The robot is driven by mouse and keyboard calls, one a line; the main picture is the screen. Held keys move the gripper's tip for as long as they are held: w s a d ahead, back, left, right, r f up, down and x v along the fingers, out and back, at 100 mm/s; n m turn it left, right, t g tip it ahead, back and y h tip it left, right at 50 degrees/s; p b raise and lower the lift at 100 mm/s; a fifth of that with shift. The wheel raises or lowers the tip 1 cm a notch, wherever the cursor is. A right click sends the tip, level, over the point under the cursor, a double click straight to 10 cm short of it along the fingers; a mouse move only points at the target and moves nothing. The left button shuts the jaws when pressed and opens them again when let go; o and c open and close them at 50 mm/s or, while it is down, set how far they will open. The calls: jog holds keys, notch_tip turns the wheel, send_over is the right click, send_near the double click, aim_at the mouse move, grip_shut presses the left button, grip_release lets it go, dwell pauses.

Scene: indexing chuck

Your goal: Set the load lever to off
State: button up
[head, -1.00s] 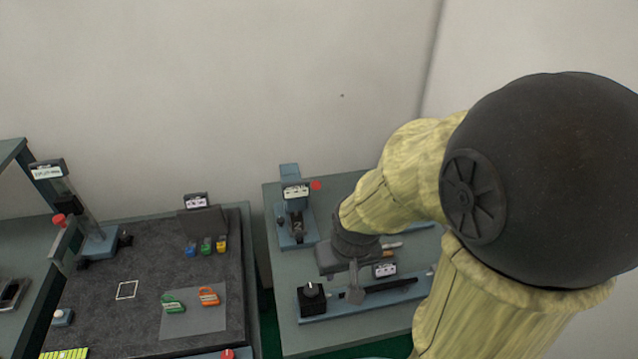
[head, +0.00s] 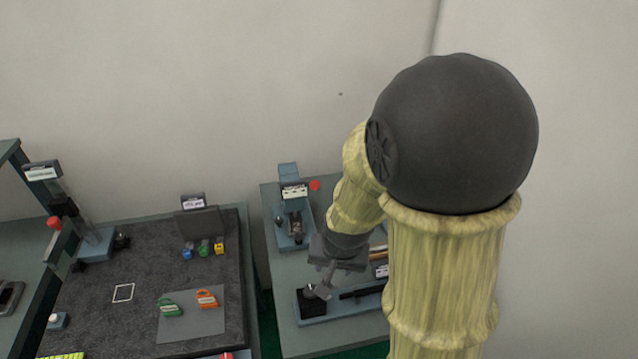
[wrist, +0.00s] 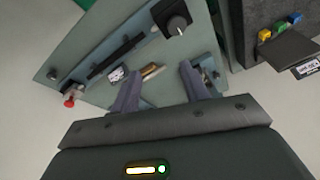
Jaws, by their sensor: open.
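My gripper (head: 320,288) hangs over the right bench, its fingers in front of the black knob box (head: 308,302). In the wrist view my gripper (wrist: 160,85) is open, with nothing between its fingers. The knob box (wrist: 175,22) there lies beyond the fingertips, with a pale line on its knob. A dark bar (wrist: 115,57) runs beside it along a blue-grey base; part of the bar (head: 362,292) also shows in the head view. The labels are too small to read, so I cannot tell which part is the load lever.
A blue-grey fixture (head: 288,178) with a label and red disc (head: 315,185) stands behind on the same bench. A red knob (wrist: 70,101) shows at the wrist view's left. A dark mat (head: 90,318) with clips covers the left bench. My arm hides the right bench's right part.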

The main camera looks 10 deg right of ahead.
jog(key=w+a+f+m+t+h+b, duration=0.1)
jog(key=w+f+m+t+h, duration=0.1)
jog(key=w+f+m, duration=0.3)
jog(key=m+t+h+b, duration=0.2)
jog(key=m+t+h, duration=0.3)
jog(key=m+t, duration=0.25)
send_near(315, 186)
jog(key=s+a, duration=0.2)
jog(key=s, duration=0.3)
jog(key=shift+w+r+n+t, duration=0.2)
jog(key=shift+r+n+t, duration=0.15)
jog(key=shift+r+t, duration=0.1)
jog(key=shift+w+f, duration=0.1)
jog(key=p+x, duration=0.4)
jog(key=x, duration=1.2)
jog(key=shift+w+d, duration=0.1)
jog(key=shift+w+d+f, duration=0.2)
jog(key=shift+w+f, duration=0.05)
jog(key=shift+w, duration=0.2)
